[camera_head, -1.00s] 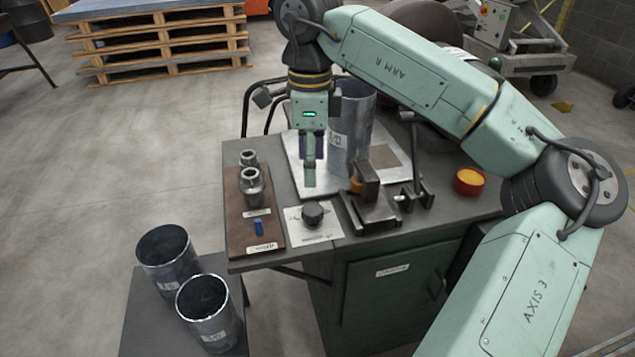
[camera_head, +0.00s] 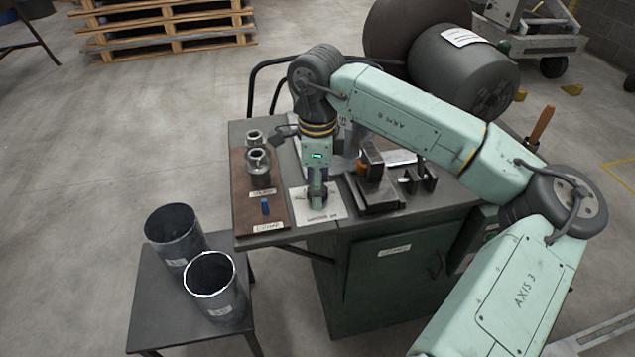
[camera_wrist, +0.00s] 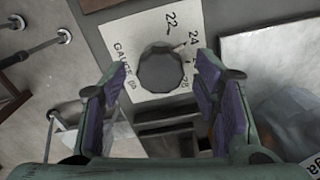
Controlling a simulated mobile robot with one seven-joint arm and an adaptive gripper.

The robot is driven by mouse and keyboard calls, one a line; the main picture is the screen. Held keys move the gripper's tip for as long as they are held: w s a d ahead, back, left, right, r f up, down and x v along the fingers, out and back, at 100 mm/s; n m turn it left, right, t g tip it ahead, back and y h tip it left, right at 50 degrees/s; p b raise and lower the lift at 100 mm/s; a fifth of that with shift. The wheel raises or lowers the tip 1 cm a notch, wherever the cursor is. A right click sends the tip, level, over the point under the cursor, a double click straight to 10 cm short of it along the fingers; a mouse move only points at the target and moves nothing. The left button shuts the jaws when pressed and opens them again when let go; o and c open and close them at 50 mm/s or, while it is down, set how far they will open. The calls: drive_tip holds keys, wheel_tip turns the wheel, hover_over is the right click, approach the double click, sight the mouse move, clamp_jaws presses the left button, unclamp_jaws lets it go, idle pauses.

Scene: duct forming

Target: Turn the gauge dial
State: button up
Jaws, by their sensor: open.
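The gauge dial (camera_wrist: 161,70) is a dark, many-sided knob on a white plate (camera_wrist: 118,28) printed with numbers such as 22, 24 and 28. In the wrist view it lies between and just beyond the fingertips of my open gripper (camera_wrist: 160,85). In the head view my gripper (camera_head: 318,203) points down over the white plate (camera_head: 335,208) near the bench's front edge and largely hides the dial. I cannot tell whether the fingers touch the dial.
Left of the plate is a brown board (camera_head: 243,205) with metal fittings (camera_head: 258,160) and a blue piece (camera_head: 265,207). A dark clamp block (camera_head: 375,190) stands close on the right. Two metal duct tubes (camera_head: 215,287) stand on a low table (camera_head: 160,318) at the left.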

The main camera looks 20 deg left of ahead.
drive_tip(key=shift+c, duration=0.5)
drive_tip(key=c, duration=1.1)
drive_tip(key=shift+f+m+b, duration=0.1)
drive_tip(key=shift+m+b, duration=0.2)
drive_tip(key=shift+b, duration=0.1)
drive_tip(key=m+b, duration=0.2)
drive_tip(key=shift+f+m+b, duration=0.1)
drive_tip(key=shift+m+b, duration=1.6)
drive_tip(key=shift+m, duration=0.9)
drive_tip(key=shift+r, duration=0.2)
